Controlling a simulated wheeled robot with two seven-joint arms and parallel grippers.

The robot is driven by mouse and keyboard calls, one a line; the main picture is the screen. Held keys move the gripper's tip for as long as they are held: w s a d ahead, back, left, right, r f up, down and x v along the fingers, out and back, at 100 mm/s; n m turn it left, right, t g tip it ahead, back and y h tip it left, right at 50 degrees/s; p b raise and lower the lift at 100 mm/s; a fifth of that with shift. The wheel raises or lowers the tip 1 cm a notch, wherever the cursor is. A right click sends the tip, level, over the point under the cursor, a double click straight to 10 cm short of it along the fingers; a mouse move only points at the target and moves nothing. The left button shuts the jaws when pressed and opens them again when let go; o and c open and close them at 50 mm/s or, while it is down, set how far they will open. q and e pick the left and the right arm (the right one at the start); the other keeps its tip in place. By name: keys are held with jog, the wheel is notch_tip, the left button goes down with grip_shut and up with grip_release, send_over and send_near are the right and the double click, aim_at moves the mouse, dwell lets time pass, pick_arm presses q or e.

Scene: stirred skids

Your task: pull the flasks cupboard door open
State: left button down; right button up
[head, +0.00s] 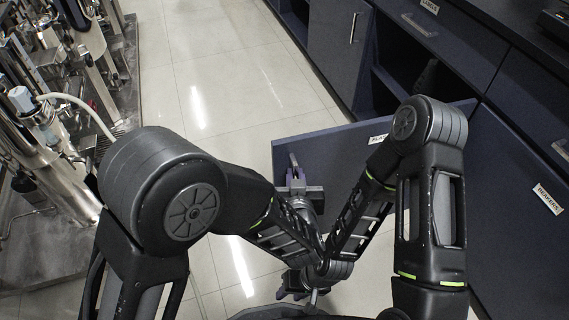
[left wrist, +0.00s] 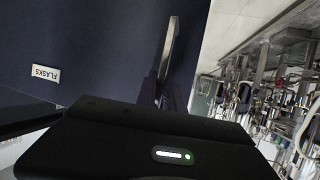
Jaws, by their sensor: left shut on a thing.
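The flasks cupboard door (head: 310,143) is a dark blue panel standing swung out from the cabinet row, across the aisle. Its label is partly hidden by my arm in the head view; the left wrist view shows the door (left wrist: 100,40) with the FLASKS label (left wrist: 46,74) upside down. My left gripper (head: 295,177) is at the door's free-edge side, shut on the metal bar handle (left wrist: 170,48). The handle also shows in part in the head view (head: 294,160). My right gripper (head: 303,288) is low in front of my body, away from the door; its jaws are unclear.
Dark open shelving (head: 385,85) shows behind the door. Steel lab equipment (head: 60,130) stands along the left. The tiled floor (head: 225,85) between is clear.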

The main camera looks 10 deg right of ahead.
pick_arm(q)
jog(key=shift+s, duration=0.2)
pick_arm(e)
jog(key=shift+s, duration=0.1)
pick_arm(q)
jog(key=c, duration=1.5)
grip_release()
pick_arm(e)
jog(key=shift+r, duration=0.1)
